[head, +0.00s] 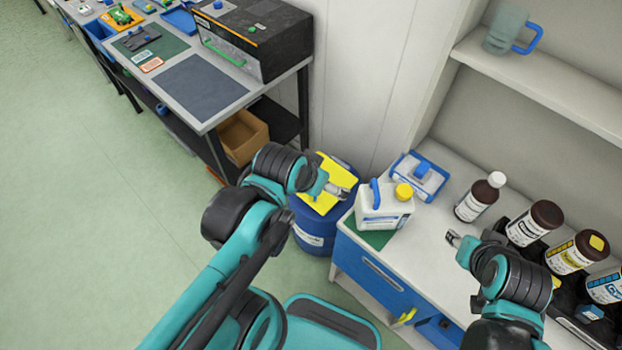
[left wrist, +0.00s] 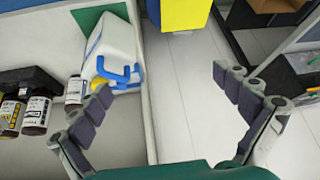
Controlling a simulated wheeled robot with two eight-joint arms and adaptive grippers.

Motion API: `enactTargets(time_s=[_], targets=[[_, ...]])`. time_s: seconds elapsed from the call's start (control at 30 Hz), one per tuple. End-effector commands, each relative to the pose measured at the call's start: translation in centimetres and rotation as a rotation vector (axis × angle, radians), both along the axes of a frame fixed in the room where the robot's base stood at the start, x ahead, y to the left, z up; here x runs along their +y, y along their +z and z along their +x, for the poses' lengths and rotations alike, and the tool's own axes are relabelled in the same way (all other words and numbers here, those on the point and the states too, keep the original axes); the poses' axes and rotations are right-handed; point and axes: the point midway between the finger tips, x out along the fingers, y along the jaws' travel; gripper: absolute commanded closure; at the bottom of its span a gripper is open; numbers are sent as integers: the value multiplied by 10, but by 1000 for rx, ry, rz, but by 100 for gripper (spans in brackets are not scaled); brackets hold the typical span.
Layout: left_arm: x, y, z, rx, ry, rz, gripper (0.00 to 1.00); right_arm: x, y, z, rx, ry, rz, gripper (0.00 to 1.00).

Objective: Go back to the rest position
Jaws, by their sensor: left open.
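My left gripper (head: 340,190) is over the blue drum with the yellow top, left of the counter. In the left wrist view its fingers (left wrist: 165,85) are spread with nothing between them. My right gripper (head: 453,238) is above the counter, near the white-capped ink bottle (head: 480,197); its fingers are too small to read. Dark ink bottles (head: 535,222) stand in a black rack at the right, partly hidden by my right arm. The white jug (head: 385,207) with a yellow cap and blue handle stands on a green mat; it also shows in the left wrist view (left wrist: 112,50).
The blue drum (head: 312,236) stands beside the white counter (head: 425,240). A blue-and-white box (head: 416,176) lies behind the jug. A shelf (head: 540,85) with a blue-handled mug (head: 508,32) overhangs the counter. A workbench (head: 245,88) stands at the upper left. The green floor (head: 90,200) at left is clear.

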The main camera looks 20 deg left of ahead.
Motion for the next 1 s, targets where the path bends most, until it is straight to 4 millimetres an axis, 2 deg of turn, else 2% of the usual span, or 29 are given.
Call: enactTargets(time_s=[0.07, 0.2, 0.5, 0.57, 0.8, 1.0], targets=[[9, 0, -10, -27, 74, -16, 0, 0, 0, 0, 0, 0, 0, 60], [16, 0, -16, -55, 142, -35, 0, 0, 0, 0, 0, 0, 0, 60], [17, 0, -16, -58, 150, -38, 0, 0, -1, 0, 0, 0, 0, 60], [17, -5, -16, -58, 150, -38, 0, 0, -6, 0, 0, 0, 0, 60], [17, -44, -16, -57, 149, -38, 0, 0, -44, 0, 0, 0, 0, 60], [17, -39, -16, -57, 148, -37, 0, 0, -40, 0, 0, 0, 0, 60]])
